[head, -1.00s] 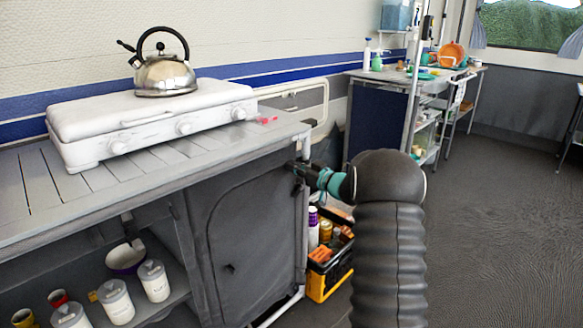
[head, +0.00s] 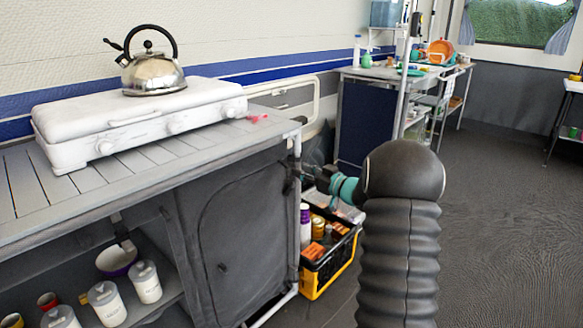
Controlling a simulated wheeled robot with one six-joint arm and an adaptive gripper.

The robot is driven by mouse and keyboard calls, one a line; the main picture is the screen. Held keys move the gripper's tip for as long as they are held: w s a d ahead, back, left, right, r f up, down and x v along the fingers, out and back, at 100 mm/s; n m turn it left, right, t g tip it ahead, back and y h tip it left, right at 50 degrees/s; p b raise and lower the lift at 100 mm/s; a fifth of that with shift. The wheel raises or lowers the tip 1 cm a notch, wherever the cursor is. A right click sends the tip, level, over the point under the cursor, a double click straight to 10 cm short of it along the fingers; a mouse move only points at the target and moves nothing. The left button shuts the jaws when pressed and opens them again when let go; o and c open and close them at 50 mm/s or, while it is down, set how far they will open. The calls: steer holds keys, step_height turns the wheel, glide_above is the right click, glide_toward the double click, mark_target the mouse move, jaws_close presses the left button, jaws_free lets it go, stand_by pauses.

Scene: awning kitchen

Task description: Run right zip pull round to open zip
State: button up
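The grey fabric cupboard door (head: 245,230) hangs under the counter, and a curved zip line runs around it. The door looks closed. A small dark tab, perhaps a zip pull (head: 222,266), shows on the door's lower left part. My gripper (head: 294,176), dark with a teal band behind it, is at the door's upper right edge, beside the white frame post. Its fingertips are small and dark against the fabric, so I cannot tell whether they are open or hold a pull. The right zip pull itself cannot be made out.
A slatted counter (head: 90,185) carries a white stove (head: 140,115) and a steel kettle (head: 153,75). A black and yellow crate (head: 318,283) with bottles stands right of the cupboard, below my gripper. Open shelves with white canisters (head: 145,282) are at left. The floor at right is clear.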

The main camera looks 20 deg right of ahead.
steer(key=v, duration=0.5)
stand_by(0.4)
